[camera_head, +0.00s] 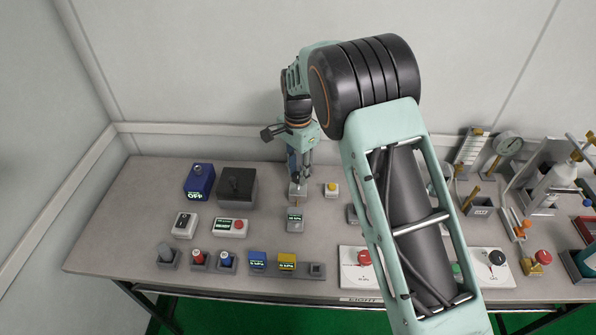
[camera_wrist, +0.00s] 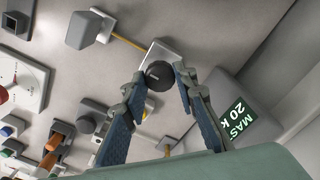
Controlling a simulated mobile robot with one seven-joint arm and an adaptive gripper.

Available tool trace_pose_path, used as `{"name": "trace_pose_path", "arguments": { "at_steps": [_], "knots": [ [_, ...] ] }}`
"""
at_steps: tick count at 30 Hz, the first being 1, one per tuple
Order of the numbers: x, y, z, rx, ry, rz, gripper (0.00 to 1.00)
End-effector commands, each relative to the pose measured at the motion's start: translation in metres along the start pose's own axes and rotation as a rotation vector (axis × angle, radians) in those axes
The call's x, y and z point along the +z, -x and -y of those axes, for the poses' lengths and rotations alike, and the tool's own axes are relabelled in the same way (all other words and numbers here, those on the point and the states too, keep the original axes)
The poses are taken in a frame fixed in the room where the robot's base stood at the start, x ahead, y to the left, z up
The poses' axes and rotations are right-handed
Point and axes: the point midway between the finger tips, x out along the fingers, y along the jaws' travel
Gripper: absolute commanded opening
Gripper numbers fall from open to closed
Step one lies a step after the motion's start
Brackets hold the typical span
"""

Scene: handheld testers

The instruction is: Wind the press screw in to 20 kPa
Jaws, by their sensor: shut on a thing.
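The press screw's round dark knob (camera_wrist: 159,76) sits on a pale block in the wrist view. My gripper (camera_wrist: 164,82) has its two fingers closed around the knob, one on each side. In the head view my gripper (camera_head: 299,180) points down at the small pale block (camera_head: 298,194) in the middle of the table, and the knob is hidden there.
A yellow line (camera_wrist: 128,41) runs from the block to a grey box (camera_wrist: 87,30), which also shows in the head view (camera_head: 295,219). A yellow-button box (camera_head: 331,189) stands close on the right, a black box (camera_head: 237,186) on the left. Several small testers line the front.

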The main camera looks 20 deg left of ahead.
Motion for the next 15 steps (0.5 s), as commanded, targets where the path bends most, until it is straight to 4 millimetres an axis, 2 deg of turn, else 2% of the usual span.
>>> {"name": "trace_pose_path", "arguments": {
  "at_steps": [8, 9, 13, 15],
  "knots": [
    [-0.0009, 0.0034, 0.0026, -0.008, 0.001, -0.003, 0.02],
    [-0.0010, 0.0034, 0.0026, -0.008, 0.001, -0.003, 0.28],
    [-0.0007, 0.0027, 0.0021, -0.006, 0.001, -0.003, 0.43],
    [-0.0006, 0.0021, 0.0016, -0.005, 0.001, -0.002, 0.44]
  ]
}}
